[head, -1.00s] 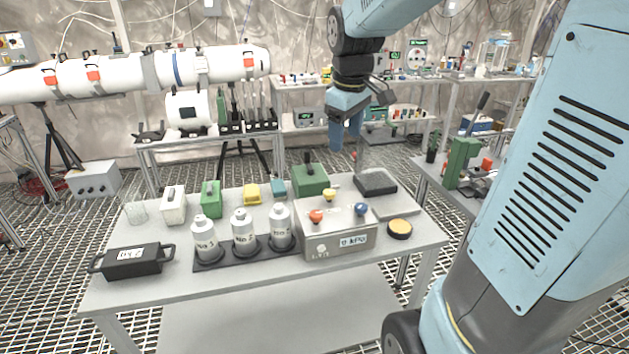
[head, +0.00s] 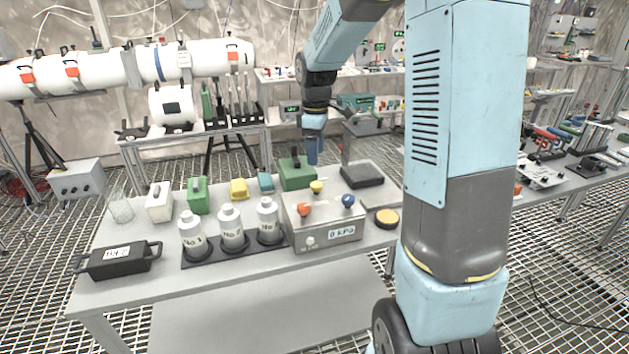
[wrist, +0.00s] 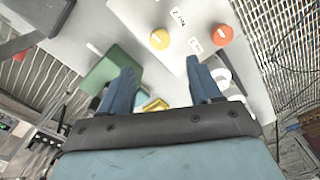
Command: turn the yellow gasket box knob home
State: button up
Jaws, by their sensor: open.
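The grey gasket box (head: 290,222) stands on the table with a 0 kPa display on its front. Its yellow knob (head: 316,186) is at the back of the lid, with an orange knob (head: 304,209) and a blue knob (head: 348,200) nearer the front. My gripper (head: 311,158) hangs pointing down above and behind the box, apart from it. In the wrist view my gripper (wrist: 161,72) is open and empty. The yellow knob (wrist: 159,39) lies beyond the fingertips there, with the orange knob (wrist: 222,35) to its right. The blue knob is not clearly seen there.
A green box (head: 297,175) stands close behind the gasket box, and a dark block (head: 362,174) stands to its right. Labelled bottles (head: 231,228) stand on its left. A round yellow-topped disc (head: 386,217) lies on its right.

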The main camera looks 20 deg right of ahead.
aim_at(315, 184)
notch_tip(315, 184, down, 10)
jog(key=shift+r, duration=0.15)
dwell(0.4)
jog(key=c, duration=1)
jog(key=shift+a, duration=0.1)
jog(key=shift+c, duration=0.2)
